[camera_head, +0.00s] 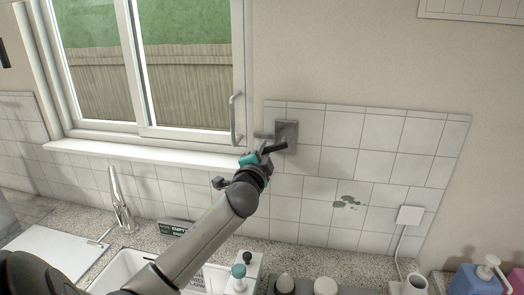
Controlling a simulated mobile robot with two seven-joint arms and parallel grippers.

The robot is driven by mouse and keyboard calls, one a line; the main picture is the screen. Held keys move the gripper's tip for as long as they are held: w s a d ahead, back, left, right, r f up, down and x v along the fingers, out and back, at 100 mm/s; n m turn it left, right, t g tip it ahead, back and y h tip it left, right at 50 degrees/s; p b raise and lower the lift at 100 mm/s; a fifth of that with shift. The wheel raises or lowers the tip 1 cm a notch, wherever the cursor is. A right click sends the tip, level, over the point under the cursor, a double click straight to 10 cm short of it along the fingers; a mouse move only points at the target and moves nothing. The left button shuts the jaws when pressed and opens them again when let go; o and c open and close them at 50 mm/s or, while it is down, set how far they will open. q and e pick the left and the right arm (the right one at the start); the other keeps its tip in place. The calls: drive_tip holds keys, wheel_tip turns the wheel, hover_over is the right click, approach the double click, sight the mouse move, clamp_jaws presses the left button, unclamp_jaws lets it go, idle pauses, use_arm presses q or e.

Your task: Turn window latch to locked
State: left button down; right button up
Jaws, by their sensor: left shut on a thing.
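The window latch (289,129) is a grey square plate with a short lever, mounted on the tiled wall just right of the window. My left gripper (272,147) comes up from the lower left and is at the plate's lower left side. It is shut on the latch's lever; its dark fingers hide part of the lever, so the lever's exact angle is hard to tell. My right gripper is not in view.
The window (150,65) has a curved vertical handle (235,118) close to my gripper.

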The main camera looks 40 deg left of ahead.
use_arm(q)
drive_tip(key=n, duration=0.1)
drive_tip(key=f+n, duration=0.1)
drive_tip(key=n, duration=0.1)
drive_tip(key=shift+w+d+f+b, duration=0.15)
drive_tip(key=shift+d+f+b, duration=0.1)
drive_tip(key=shift+d+b, duration=0.1)
drive_tip(key=d+n, duration=0.1)
drive_tip(key=n, duration=0.1)
drive_tip(key=w+d+f+n, duration=0.1)
drive_tip(key=n, duration=0.4)
drive_tip(key=shift+w+d+f+n, duration=0.3)
drive_tip(key=shift+d+f+n, duration=0.1)
drive_tip(key=shift+w+d+n, duration=0.15)
drive_tip(key=shift+d+n, duration=0.1)
drive_tip(key=shift+n, duration=0.4)
drive_tip(key=shift+w+d+n, duration=0.1)
drive_tip(key=shift+d+n, duration=0.15)
drive_tip(key=shift+n, duration=0.4)
drive_tip(key=c, duration=0.8)
unclamp_jaws()
drive_tip(key=shift+o, duration=0.2)
drive_tip(key=shift+f, duration=0.1)
